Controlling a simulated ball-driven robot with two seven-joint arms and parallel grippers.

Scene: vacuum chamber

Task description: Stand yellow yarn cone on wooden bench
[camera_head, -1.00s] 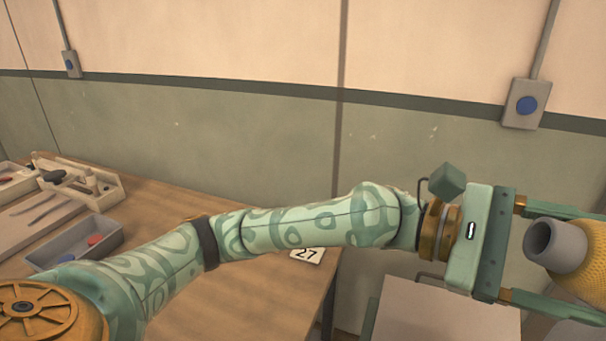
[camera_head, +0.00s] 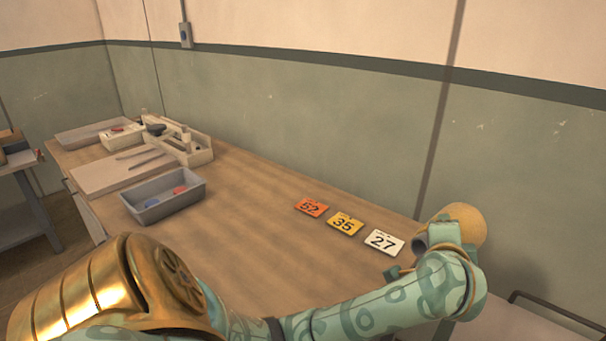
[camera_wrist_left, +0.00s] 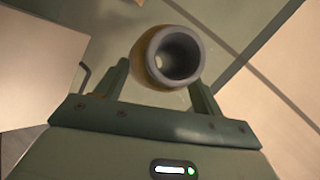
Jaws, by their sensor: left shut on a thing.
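The yellow yarn cone (camera_head: 465,222) is at the right of the head view, beyond the right end of the wooden bench (camera_head: 262,240). My left gripper (camera_wrist_left: 160,88) is shut on it, with one finger on each side in the left wrist view. The cone's grey hollow tube end (camera_wrist_left: 177,56) faces that camera, and most of its yellow body is hidden behind the tube. In the head view my left wrist and forearm hide the fingers. My right gripper is in neither view.
A grey bin (camera_head: 163,195), a board (camera_head: 123,170) and a wooden tool holder (camera_head: 187,143) occupy the left part. The middle is clear. A green wall (camera_head: 300,130) runs behind.

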